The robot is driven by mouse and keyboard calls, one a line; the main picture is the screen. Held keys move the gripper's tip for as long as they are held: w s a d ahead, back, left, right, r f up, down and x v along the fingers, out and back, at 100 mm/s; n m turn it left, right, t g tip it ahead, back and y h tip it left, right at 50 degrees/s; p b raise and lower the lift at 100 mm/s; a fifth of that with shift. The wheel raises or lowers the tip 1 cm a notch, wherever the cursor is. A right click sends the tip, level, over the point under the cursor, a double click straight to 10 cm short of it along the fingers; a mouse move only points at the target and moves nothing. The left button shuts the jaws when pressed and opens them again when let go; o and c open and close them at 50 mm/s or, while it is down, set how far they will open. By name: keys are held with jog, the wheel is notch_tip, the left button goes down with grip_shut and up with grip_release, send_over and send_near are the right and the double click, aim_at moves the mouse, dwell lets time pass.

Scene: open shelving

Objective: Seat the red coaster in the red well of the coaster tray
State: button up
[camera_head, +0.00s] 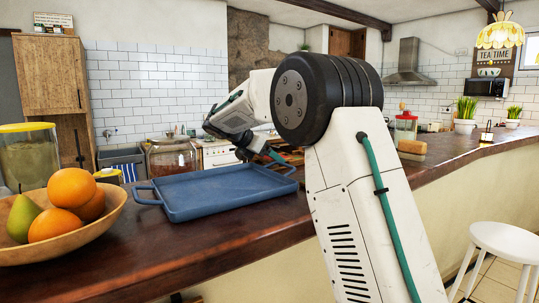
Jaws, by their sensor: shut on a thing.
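My gripper (245,155) shows small and dark beyond the far rim of a blue tray, at the end of my white arm. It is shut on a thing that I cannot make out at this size. I cannot make out the red coaster or a red well anywhere in the head view. The blue tray (215,198) lies flat on the dark wooden counter, with a raised rim and a handle at each end. Its floor looks empty, and I see no wells in it. My arm hides part of the counter behind and to the right of the tray.
A wooden bowl of fruit (60,240) stands at the left on the counter (190,250). A glass jar (172,157) stands behind the tray. A wooden block or brush (412,147) and a red-lidded jar (405,128) stand right of my arm. A white stool (505,240) is at the lower right.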

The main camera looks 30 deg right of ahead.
jog(key=shift+f, duration=0.1)
jog(key=o, duration=1.1)
jog(key=shift+f, duration=0.1)
jog(key=shift+a, duration=0.1)
jog(key=v, duration=0.8)
